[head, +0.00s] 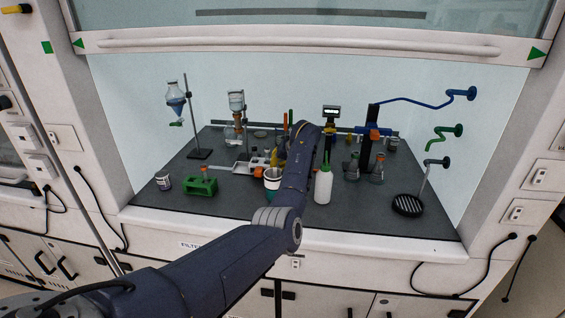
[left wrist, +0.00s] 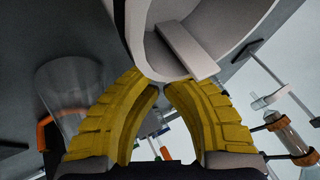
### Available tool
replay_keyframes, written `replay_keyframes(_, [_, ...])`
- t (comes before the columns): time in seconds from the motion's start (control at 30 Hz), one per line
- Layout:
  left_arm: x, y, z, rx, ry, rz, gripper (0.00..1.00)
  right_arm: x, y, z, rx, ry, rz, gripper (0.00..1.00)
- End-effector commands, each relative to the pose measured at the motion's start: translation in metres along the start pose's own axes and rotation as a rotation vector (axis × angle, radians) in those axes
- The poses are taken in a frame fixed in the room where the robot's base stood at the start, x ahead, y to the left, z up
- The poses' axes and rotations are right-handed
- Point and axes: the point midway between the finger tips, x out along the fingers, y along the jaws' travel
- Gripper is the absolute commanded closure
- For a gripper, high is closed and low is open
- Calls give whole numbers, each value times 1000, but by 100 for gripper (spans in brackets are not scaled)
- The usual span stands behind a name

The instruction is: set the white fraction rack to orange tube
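A low white piece with small orange parts (head: 250,167) lies left of my left arm's end in the head view. It may be the white fraction rack, but I cannot make out single tubes. A large white rounded body with a raised bar (left wrist: 185,50) lies at or just beyond the tips. I cannot tell whether they touch or grip it. My right gripper is not in view.
A green rack (head: 201,187) stands front left. A white-rimmed cup (head: 272,184) and a white bottle (head: 323,185) stand close to my arm. Flasks (head: 352,170) and a round black grate (head: 408,205) are to the right. A clear vessel (left wrist: 70,95) shows left of the fingers.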

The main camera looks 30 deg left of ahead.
Motion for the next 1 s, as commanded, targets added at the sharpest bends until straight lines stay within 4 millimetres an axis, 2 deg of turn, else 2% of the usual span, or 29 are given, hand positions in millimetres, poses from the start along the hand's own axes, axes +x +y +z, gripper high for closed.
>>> replay_keyframes(0.1, [16, -7, 0, -3, 0, -3, 100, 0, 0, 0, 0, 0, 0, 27])
replay_keyframes(0.43, [28, -32, 0, -1, 0, -1, 100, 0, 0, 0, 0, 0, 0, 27])
replay_keyframes(1.0, [29, -33, -1, 5, 3, 2, 100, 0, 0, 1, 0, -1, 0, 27])
